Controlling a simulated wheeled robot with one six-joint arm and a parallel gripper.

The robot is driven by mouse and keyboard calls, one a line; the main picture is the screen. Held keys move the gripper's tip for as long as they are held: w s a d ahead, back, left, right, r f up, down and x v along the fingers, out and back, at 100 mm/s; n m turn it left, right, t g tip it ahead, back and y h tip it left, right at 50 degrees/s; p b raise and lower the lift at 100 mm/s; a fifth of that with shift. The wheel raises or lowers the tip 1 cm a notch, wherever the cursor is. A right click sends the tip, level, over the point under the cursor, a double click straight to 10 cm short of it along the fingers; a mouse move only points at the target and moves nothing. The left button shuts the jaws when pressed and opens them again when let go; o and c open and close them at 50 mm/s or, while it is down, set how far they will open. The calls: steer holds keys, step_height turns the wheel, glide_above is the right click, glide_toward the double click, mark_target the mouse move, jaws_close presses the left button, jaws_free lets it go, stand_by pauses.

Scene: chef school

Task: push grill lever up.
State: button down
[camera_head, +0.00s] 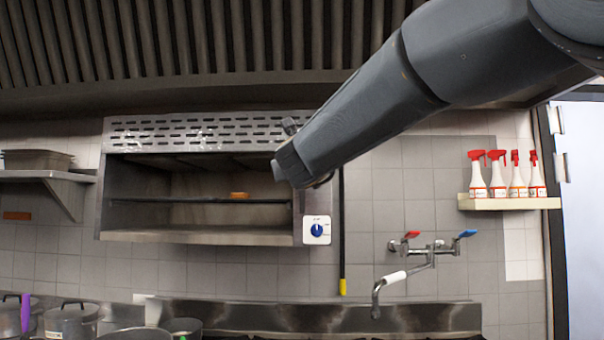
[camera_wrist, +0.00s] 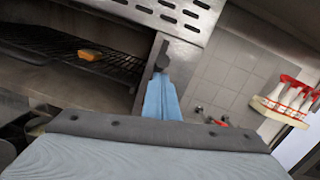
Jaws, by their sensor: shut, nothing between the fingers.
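The grill (camera_head: 190,237) is a wall-mounted steel unit with an open front and a slotted top panel. A dark piece that looks like its lever (camera_wrist: 161,58) is on the right side panel in the wrist view; a small part also shows above my arm's end in the head view (camera_head: 290,126). My gripper (camera_wrist: 160,78) is shut and empty, its light blue fingers pointing at the lever from just below. Whether they touch it I cannot tell. In the head view my arm hides the fingers and most of the side panel.
An orange item (camera_head: 239,195) lies on the grill's rack. A blue knob (camera_head: 317,230) is on the grill's lower right. A tap (camera_head: 432,250) and a shelf with spray bottles (camera_head: 508,203) are on the wall to the right. Pots (camera_head: 72,320) stand at lower left.

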steer(key=s+f+b, duration=0.2)
steer(key=s+b, duration=0.3)
steer(key=s, duration=0.6)
steer(key=shift+s+f, duration=0.15)
steer(key=shift+f, duration=0.1)
